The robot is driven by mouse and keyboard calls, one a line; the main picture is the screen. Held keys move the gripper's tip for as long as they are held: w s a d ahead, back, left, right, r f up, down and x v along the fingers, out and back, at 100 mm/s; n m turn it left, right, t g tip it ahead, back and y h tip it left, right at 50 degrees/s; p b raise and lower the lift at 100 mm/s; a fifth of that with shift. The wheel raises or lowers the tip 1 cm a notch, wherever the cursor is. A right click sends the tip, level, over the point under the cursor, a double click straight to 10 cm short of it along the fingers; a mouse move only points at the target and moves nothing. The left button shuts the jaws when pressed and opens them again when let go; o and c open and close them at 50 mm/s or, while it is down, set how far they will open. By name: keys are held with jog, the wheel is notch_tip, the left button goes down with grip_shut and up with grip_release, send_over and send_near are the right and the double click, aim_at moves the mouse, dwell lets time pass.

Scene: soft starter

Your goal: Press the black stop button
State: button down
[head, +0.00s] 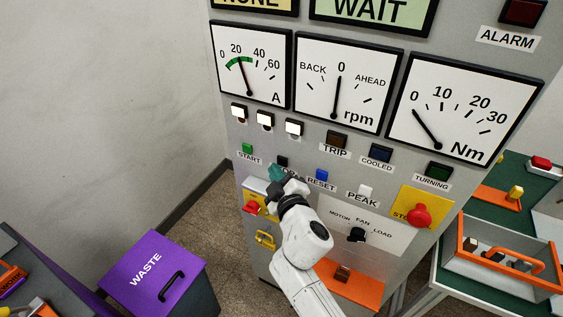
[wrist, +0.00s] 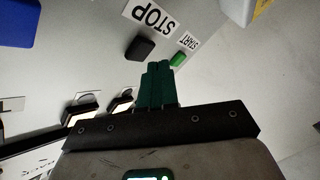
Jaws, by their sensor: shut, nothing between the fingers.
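The black stop button (head: 282,161) is a small dark square on the grey panel, between the green and blue buttons. In the wrist view the black button (wrist: 140,48) sits beside its STOP label (wrist: 154,14), just up and left of my fingertips. My gripper (head: 276,173) is shut and empty, its green fingers together in front of the panel just below the button in the head view. It hides much of the STOP label there. The fingertips (wrist: 158,66) also show in the wrist view. I cannot tell how far they are from the panel.
The green START button (head: 247,148) is left of the stop button and the blue RESET button (head: 321,174) is right. A red mushroom button (head: 419,215) is lower right. A purple-lidded waste bin (head: 150,268) stands at lower left. An orange-rimmed tray (head: 490,275) is right.

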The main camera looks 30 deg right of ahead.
jog(key=shift+w+d, duration=0.1)
jog(key=shift+d, duration=0.05)
jog(key=shift+w+d, duration=0.15)
jog(key=shift+d, duration=0.05)
jog(key=shift+w+d, duration=0.25)
jog(key=shift+d, duration=0.1)
dwell(1.1)
jog(key=shift+s+a, duration=0.55)
jog(key=shift+a, duration=0.15)
jog(key=shift+s+a+b, duration=0.7)
jog(key=shift+s+a, duration=0.05)
jog(key=shift+a, duration=0.3)
jog(key=shift+s+a+b, duration=0.7)
jog(key=shift+a, duration=0.3)
